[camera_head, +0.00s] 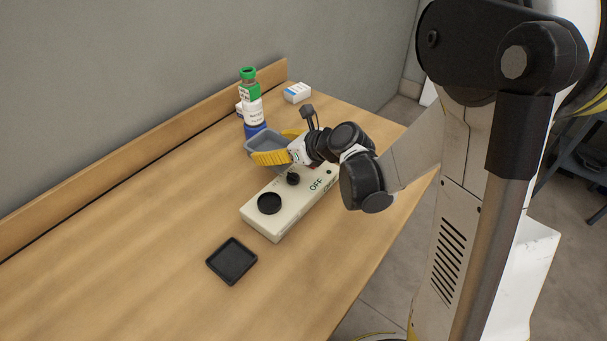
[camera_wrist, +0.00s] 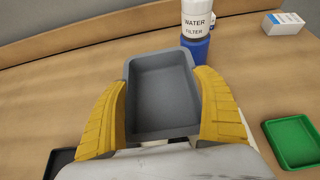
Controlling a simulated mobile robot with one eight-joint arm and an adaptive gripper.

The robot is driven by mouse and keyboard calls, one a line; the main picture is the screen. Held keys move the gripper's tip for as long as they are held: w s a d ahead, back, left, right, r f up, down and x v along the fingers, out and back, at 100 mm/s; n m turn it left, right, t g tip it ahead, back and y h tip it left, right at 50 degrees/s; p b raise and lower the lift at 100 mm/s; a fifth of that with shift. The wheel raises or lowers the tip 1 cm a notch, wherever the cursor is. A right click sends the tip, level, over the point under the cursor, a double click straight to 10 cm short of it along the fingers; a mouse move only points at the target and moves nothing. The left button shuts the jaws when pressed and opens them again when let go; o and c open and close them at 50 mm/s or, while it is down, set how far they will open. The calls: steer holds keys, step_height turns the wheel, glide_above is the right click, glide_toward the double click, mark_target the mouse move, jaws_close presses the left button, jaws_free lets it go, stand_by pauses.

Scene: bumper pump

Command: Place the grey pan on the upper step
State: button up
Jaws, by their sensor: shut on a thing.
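The grey pan (camera_head: 260,143) is a shallow rectangular tray. My gripper (camera_head: 276,147) has its yellow fingers closed on two opposite sides of it, beyond the far end of a cream control box (camera_head: 262,213). In the wrist view the empty pan (camera_wrist: 162,100) sits between the fingers (camera_wrist: 160,82), open side facing the camera. I cannot tell how high it is above the table. I cannot pick out the upper step with certainty in either view.
A white-blue box (camera_head: 297,92) lies farther back. A black tray (camera_head: 232,260) lies in front of the control box. A green tray (camera_wrist: 292,141) shows at right in the wrist view.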

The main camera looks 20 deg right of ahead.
mark_target(245, 175)
steer(key=shift+w+d+f+b, duration=0.3)
steer(key=shift+w+d+f, duration=0.05)
steer(key=shift+w+f, duration=0.15)
steer(key=w+a+f+b, duration=0.1)
steer(key=w+a+f, duration=0.1)
steer(key=a, duration=0.1)
steer(key=w+a+f+b, duration=0.1)
steer(key=w+a+f, duration=0.1)
steer(key=a, duration=0.1)
steer(key=w+a+f+b, duration=0.2)
steer(key=a, duration=0.1)
steer(key=shift+w+f, duration=0.1)
steer(key=shift+f, duration=0.05)
steer(key=shift+f+b, duration=1.1)
steer(key=shift+f, duration=0.8)
steer(key=shift+f, duration=0.15)
steer(key=o, duration=1.2)
